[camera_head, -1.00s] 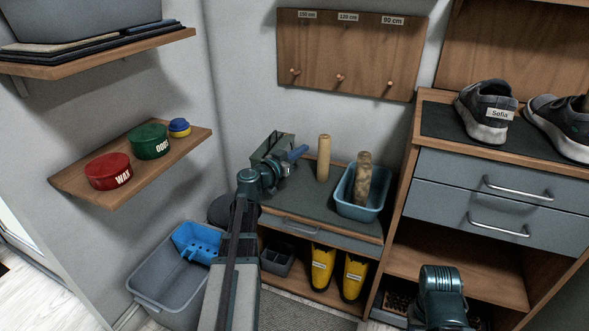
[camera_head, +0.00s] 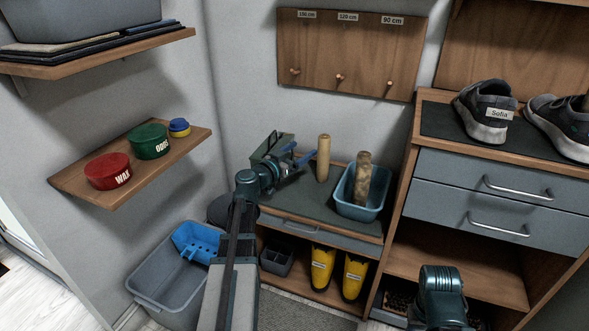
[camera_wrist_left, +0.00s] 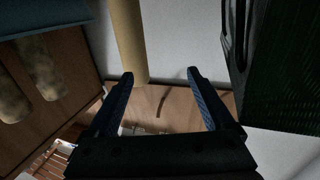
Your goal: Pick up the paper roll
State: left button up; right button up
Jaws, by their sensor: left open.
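The paper roll (camera_head: 323,158) is a plain tan cylinder standing upright on the dark top of the low cabinet (camera_head: 300,203). My left gripper (camera_head: 303,155) is just left of it, open, with nothing held. In the left wrist view, the paper roll (camera_wrist_left: 127,40) lies just beyond the fingertips of my left gripper (camera_wrist_left: 160,75), nearer the left finger. Its end reaches about level with the fingertips; I cannot tell whether it touches. Part of my right arm shows at the lower right, but its gripper does not.
A green toolbox (camera_head: 272,146) is behind my left wrist. A taller drawer unit (camera_head: 480,180) rises at right; a peg board (camera_head: 350,55) hangs above.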

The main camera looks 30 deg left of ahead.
pick_arm(q)
jog(key=s+a, duration=0.2)
jog(key=s, duration=1.1)
jog(key=shift+r+p, duration=0.3)
